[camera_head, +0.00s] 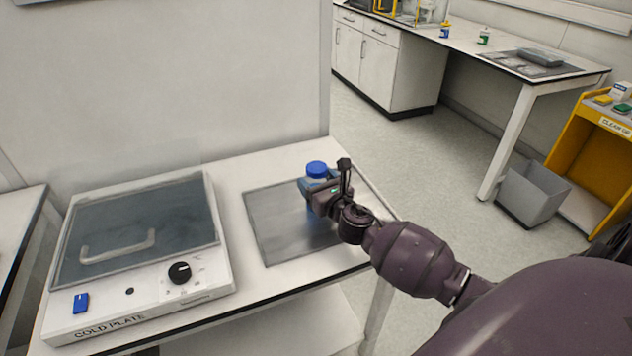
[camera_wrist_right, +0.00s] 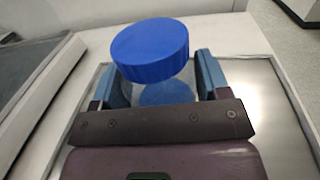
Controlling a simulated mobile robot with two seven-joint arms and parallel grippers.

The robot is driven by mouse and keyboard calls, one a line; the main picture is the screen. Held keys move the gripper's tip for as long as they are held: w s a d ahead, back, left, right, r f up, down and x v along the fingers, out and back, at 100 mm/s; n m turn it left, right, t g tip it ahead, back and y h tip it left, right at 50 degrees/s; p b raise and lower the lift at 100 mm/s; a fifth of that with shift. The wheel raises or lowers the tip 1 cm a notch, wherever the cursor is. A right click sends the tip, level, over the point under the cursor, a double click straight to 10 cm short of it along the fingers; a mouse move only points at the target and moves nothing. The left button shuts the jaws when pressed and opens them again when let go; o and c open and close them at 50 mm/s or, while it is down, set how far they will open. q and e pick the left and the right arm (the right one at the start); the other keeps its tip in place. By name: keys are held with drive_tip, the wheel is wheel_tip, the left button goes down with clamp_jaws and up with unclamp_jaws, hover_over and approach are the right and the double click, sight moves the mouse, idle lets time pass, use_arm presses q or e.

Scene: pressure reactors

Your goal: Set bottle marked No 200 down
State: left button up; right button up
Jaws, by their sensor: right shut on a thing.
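A bottle with a blue screw cap (camera_head: 316,169) is held by my right gripper (camera_head: 322,187). Its cap (camera_wrist_right: 150,50) shows large in the right wrist view, between the two blue-grey fingers. The gripper is shut on the bottle, over a grey metal mat (camera_head: 290,222) on the white bench. The bottle looks upright. Its lower body and any label are hidden by the gripper, and I cannot tell whether its base touches the mat. My left gripper is not in view.
A cold plate unit (camera_head: 150,300) with a dark handled lid stands left of the mat. A grey bin (camera_head: 532,195) and a yellow clean-up cart (camera_head: 575,150) stand at right. A far bench (camera_head: 470,60) carries small bottles. The mat's left part is clear.

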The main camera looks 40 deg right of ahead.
drive_tip(key=shift+f, duration=0.1)
drive_tip(key=o, duration=1.2)
drive_tip(key=shift+s, duration=0.15)
drive_tip(key=s, duration=0.4)
drive_tip(key=s+a, duration=0.1)
drive_tip(key=s, duration=0.6)
drive_tip(key=shift+s+a+r, duration=0.15)
drive_tip(key=shift+s+r, duration=0.05)
drive_tip(key=shift+s, duration=0.1)
drive_tip(key=shift+s+f, duration=0.1)
